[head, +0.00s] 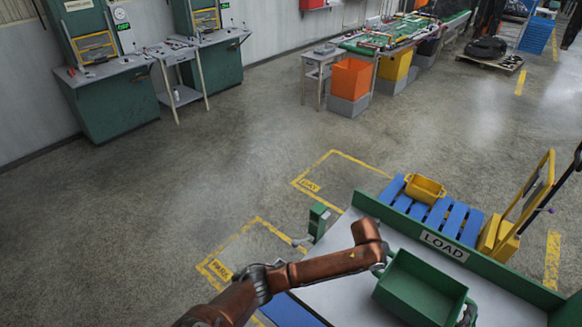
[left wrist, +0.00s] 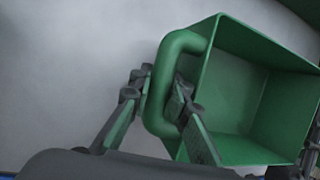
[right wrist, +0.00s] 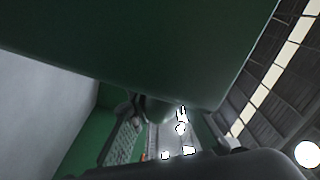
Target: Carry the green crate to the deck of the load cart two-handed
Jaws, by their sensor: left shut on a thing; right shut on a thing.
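The green crate (head: 418,290) is an open, empty-looking box with a loop handle at each end, over the pale deck (head: 335,298) behind the LOAD sign (head: 444,246). I cannot tell whether it touches the deck. My left gripper (head: 380,266) is at its left end; in the left wrist view its fingers (left wrist: 163,80) close around the green handle (left wrist: 160,105). My right gripper (head: 468,312) is at the crate's right end, partly cut off by the frame. In the right wrist view the crate (right wrist: 150,45) fills the top, and the fingers (right wrist: 165,115) are at its dark handle.
A green board (head: 500,276) edges the deck's far side. Beyond it are a blue slatted pallet (head: 440,212), a yellow bin (head: 425,188) and a yellow-framed trolley (head: 520,208). A small green post (head: 318,222) stands at the left. Floor beyond, with yellow markings, is open.

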